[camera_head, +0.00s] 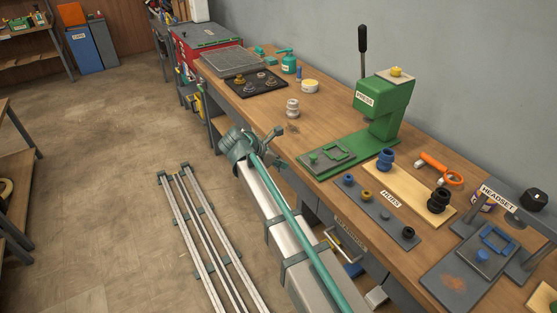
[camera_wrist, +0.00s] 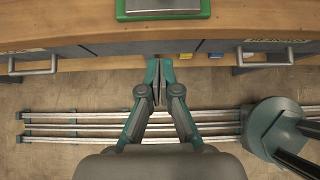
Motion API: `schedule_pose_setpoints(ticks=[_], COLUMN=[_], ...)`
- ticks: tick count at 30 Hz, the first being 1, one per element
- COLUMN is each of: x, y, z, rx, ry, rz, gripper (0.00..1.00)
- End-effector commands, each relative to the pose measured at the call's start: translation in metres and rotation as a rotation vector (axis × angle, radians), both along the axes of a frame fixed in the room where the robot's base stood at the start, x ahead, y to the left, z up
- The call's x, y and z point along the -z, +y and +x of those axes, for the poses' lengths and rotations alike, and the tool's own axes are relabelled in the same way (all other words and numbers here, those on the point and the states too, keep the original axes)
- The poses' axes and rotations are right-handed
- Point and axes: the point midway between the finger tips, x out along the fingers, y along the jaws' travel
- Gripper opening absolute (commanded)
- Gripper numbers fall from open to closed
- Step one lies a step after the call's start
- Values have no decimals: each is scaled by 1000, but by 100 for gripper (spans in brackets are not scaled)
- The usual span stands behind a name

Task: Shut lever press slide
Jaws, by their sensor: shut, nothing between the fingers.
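The green lever press (camera_head: 385,105) stands on the bench towards the wall, labelled PRESS, with a black lever (camera_head: 362,42) pointing up. Its green base (camera_head: 352,165) reaches towards the front edge of the bench. The slide (camera_head: 340,164) is a grey plate with a green frame and a green knob; it sits out in front of the press body on the base. The front end of the green base (camera_wrist: 205,15) shows at the top of the wrist view. My gripper (camera_wrist: 158,64) is shut and empty, at the bench front. In the head view my gripper (camera_head: 284,131) shows left of the slide.
A wooden board labelled HUBS (camera_head: 412,192) and a grey strip with small knobs (camera_head: 375,205) lie right of the press. A black mat (camera_head: 256,83) with parts and a pale stacked piece (camera_head: 292,108) lie to the left. Drawer handles (camera_wrist: 262,62) jut from the bench front.

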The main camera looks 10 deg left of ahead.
Motion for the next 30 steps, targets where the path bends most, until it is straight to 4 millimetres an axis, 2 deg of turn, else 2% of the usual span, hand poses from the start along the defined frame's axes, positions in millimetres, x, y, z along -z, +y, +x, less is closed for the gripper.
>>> schedule_pose_setpoints(ticks=[9, 18, 30], x=[42, 40, 41], y=[-32, -56, -58], z=[30, 54, 56], rx=[3, 2, 1], ry=[2, -1, 0], rz=[0, 2, 2], gripper=[0, 0, 0])
